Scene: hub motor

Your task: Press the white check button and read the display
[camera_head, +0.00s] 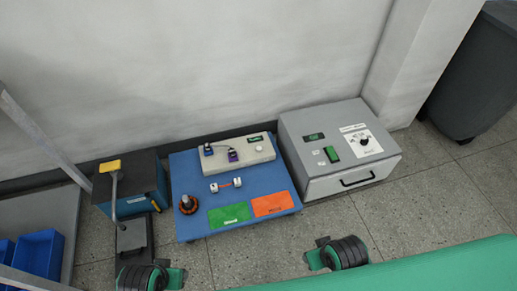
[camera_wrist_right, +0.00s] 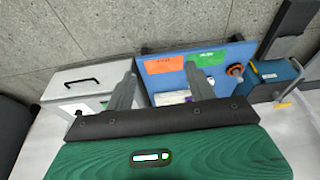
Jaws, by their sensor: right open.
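A pale grey tester box (camera_head: 238,153) stands at the back of a blue table (camera_head: 182,168) in the head view. Its right end carries a small dark display (camera_head: 256,139) with green marks too small to read. A round white button (camera_head: 258,148) sits just below that display. My left gripper is not in view.
A grey cabinet (camera_head: 330,186) with a display, green switch and knob stands right of the table. On the table are a green mat (camera_head: 229,217), an orange mat (camera_head: 272,203), a coil (camera_head: 188,204) and a small red-wired part (camera_head: 226,185). A dark-blue box (camera_head: 150,180) stands left.

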